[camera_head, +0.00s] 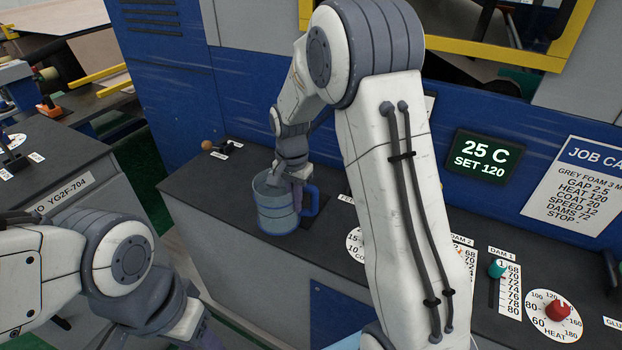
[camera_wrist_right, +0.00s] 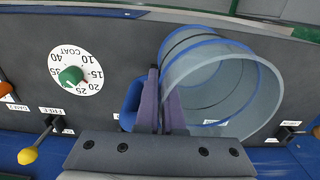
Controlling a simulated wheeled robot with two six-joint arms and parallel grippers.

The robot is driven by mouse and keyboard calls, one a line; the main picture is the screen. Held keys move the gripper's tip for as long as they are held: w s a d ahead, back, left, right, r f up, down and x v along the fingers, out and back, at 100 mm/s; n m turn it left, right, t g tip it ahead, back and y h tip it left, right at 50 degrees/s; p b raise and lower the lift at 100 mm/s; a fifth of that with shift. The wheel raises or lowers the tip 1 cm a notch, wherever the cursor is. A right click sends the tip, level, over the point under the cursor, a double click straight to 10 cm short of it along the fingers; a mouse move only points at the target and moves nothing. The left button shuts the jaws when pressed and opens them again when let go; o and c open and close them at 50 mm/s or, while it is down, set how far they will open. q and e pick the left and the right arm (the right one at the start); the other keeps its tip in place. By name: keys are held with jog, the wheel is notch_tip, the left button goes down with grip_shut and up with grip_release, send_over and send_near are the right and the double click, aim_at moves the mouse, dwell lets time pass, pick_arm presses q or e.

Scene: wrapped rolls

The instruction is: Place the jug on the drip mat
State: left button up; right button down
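The jug (camera_head: 274,212), translucent grey-blue with blue bands and a blue handle (camera_head: 311,201), appears upright on the dark console top. My right gripper (camera_head: 297,192) reaches down at its handle side. A darker patch (camera_head: 318,222) beside the jug may be the drip mat, mostly hidden. My left gripper (camera_head: 208,334) is at the bottom edge, partly cut off.
A COAT dial with a green knob (camera_wrist_right: 71,76) and a yellow-knobbed lever (camera_wrist_right: 28,155) are near the jug. A brown-knobbed lever (camera_head: 207,145) stands behind it to the left. A red HEAT knob (camera_head: 558,309) is at the right. A gap separates the left cabinet (camera_head: 75,190).

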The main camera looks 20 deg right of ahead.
jog(key=w+d+f+p, duration=0.1)
jog(key=w+d+p, duration=0.3)
jog(key=w+d, duration=0.2)
jog(key=d, duration=0.2)
jog(key=shift+w+d+f, duration=0.2)
jog(key=shift+w+d, duration=0.1)
jog(key=shift+w, duration=0.05)
jog(key=shift+f+b, duration=0.4)
jog(key=shift+f, duration=0.25)
jog(key=c, duration=1)
grip_release()
jog(key=shift+c, duration=0.2)
